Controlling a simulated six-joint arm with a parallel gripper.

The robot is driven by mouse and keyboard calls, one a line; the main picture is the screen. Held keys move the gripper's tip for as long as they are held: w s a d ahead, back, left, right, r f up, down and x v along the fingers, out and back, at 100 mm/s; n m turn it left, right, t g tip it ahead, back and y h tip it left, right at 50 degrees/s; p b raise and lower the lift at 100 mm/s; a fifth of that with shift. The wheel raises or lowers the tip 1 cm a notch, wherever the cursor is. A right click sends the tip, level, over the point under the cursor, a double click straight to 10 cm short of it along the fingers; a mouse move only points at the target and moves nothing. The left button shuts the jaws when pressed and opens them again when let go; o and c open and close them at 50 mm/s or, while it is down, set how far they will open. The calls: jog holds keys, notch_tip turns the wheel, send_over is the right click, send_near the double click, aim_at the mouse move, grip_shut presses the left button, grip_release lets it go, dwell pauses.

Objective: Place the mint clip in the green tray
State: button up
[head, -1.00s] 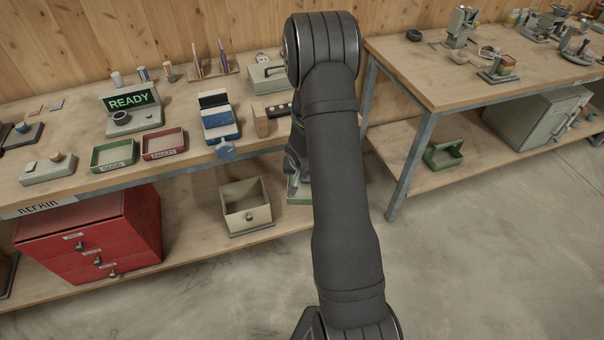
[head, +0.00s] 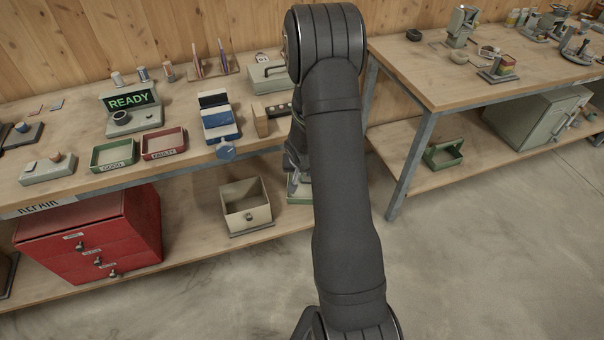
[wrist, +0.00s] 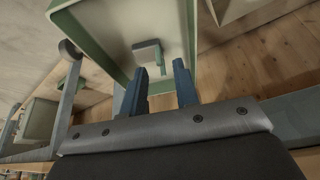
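In the wrist view my gripper (wrist: 161,66) is open, its two blue fingers apart. It points into a pale box with a green rim (wrist: 103,50). Inside lies a small grey block with a mint-green part (wrist: 158,54), perhaps the mint clip. The mint part shows just beyond the fingertips, between their lines; I cannot tell whether they touch it. In the head view my arm mostly hides this box (head: 299,193) on the lower shelf, and the fingers are hidden. A green tray (head: 113,166) labelled GOOD stands empty on the left bench.
A red tray (head: 164,154) labelled FAULTY stands beside the green one. A blue device (head: 222,133) is to its right. A cream open drawer (head: 247,221) sits on the lower shelf, left of my arm. A green carrier (head: 443,161) is on the right shelf.

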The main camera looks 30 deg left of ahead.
jog(key=v, duration=1)
jog(key=x, duration=1.2)
jog(key=shift+f, duration=0.2)
jog(key=shift+r, duration=0.15)
